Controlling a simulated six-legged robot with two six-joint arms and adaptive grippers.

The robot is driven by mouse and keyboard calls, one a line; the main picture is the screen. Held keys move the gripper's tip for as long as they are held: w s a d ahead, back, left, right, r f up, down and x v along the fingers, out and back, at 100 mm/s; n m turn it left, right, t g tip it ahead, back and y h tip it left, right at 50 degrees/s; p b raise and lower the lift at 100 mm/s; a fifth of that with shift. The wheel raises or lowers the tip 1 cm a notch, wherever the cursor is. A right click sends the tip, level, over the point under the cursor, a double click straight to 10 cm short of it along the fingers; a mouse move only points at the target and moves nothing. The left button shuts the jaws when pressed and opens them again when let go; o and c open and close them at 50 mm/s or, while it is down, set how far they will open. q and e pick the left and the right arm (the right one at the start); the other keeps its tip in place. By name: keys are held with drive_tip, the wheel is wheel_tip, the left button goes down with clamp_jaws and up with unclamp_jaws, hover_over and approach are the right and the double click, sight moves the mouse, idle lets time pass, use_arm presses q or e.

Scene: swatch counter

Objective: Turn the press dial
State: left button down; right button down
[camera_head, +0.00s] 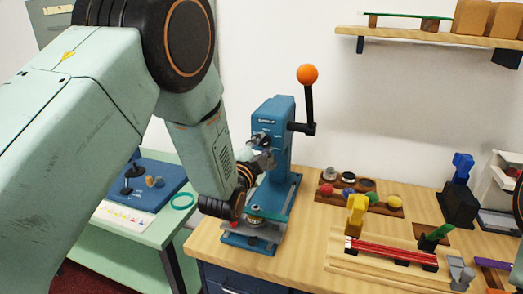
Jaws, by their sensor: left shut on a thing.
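A blue press (279,116) stands upright on the wooden counter, with an orange ball (308,74) on its black lever at the upper right. My left gripper (262,152) is at the front of the press head and is shut on the press dial (261,138). The fingers and wrist hide much of the dial, so its marking cannot be read. Below, the press base (250,240) carries a small round part with a green rim (262,213). My right gripper is not in view.
Right of the press, a wooden holder carries several coloured knobs (361,194). A wooden tray (385,262) with red strips and a yellow block (356,212) lies in front. A green side table (150,235) with a blue board (153,186) stands left. A shelf (445,33) hangs above.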

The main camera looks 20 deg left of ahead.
use_arm(q)
drive_tip(key=m+b, duration=0.1)
drive_tip(key=m, duration=0.5)
drive_tip(key=shift+f+m+b, duration=0.15)
drive_tip(key=shift+m+b, duration=0.15)
drive_tip(key=shift+b, duration=0.1)
drive_tip(key=m+b, duration=0.1)
drive_tip(key=m, duration=0.4)
drive_tip(key=shift+m, duration=0.3)
drive_tip(key=c, duration=1.1)
unclamp_jaws()
drive_tip(key=shift+o, duration=0.2)
drive_tip(key=shift+r, duration=0.2)
drive_tip(key=s, duration=1.2)
drive_tip(key=shift+a, duration=0.25)
